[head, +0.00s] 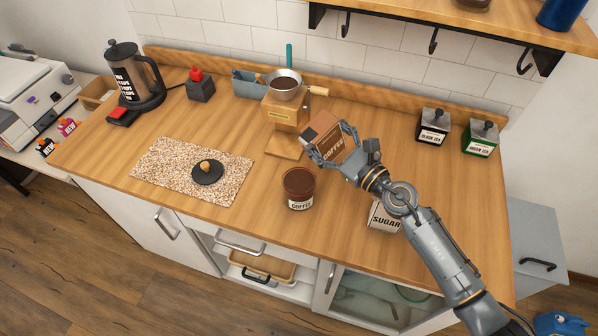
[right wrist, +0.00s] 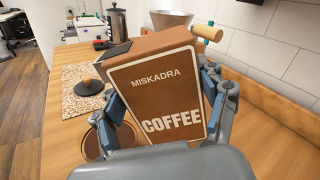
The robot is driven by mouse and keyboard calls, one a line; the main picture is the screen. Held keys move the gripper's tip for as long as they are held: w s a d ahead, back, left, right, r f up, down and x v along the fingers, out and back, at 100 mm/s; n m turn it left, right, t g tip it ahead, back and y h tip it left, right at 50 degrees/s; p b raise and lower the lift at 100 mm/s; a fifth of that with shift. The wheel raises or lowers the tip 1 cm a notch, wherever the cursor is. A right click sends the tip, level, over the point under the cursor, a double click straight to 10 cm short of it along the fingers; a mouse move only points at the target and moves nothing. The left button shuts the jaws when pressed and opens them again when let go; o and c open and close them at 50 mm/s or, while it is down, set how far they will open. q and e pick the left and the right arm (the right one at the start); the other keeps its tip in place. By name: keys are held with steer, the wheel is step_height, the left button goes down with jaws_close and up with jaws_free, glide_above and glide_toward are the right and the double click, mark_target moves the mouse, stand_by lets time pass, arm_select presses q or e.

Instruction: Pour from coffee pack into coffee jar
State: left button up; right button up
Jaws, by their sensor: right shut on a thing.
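The brown coffee pack (head: 328,141), printed "COFFEE", is gripped in my right gripper (head: 334,148), tilted above the counter just behind and right of the jar. In the right wrist view the coffee pack (right wrist: 155,98) fills the space between the fingers of my right gripper (right wrist: 168,105). The round brown coffee jar (head: 299,188), labelled "COFFEE", stands upright on the counter with its top open and dark content inside. In the right wrist view the jar (right wrist: 92,145) is partly hidden behind the pack and a finger. My left gripper is not in view.
A dark lid with a knob (head: 207,171) lies on the speckled mat (head: 150,172). A wooden grinder (head: 284,141) stands behind the jar. A sugar jar (head: 384,218) is partly under my right arm. Black and green tea tins (head: 480,139) stand at the right.

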mark_target(325, 124)
steer(key=shift+r+m+p, duration=1)
steer(key=shift+r+p, duration=0.5)
steer(key=shift+p, duration=0.9)
steer(key=shift+s+a+f+m, duration=0.1)
steer(key=shift+s+f+m, duration=0.1)
steer(key=shift+f+m, duration=0.35)
steer(key=shift+r+m, duration=0.15)
steer(key=shift+m, duration=0.3)
steer(key=shift+r+p, duration=0.2)
steer(key=shift+p, duration=0.1)
step_height(325, 124, up, 4)
steer(key=p, duration=0.4)
steer(key=shift+r, duration=0.25)
steer(key=shift+f, duration=0.1)
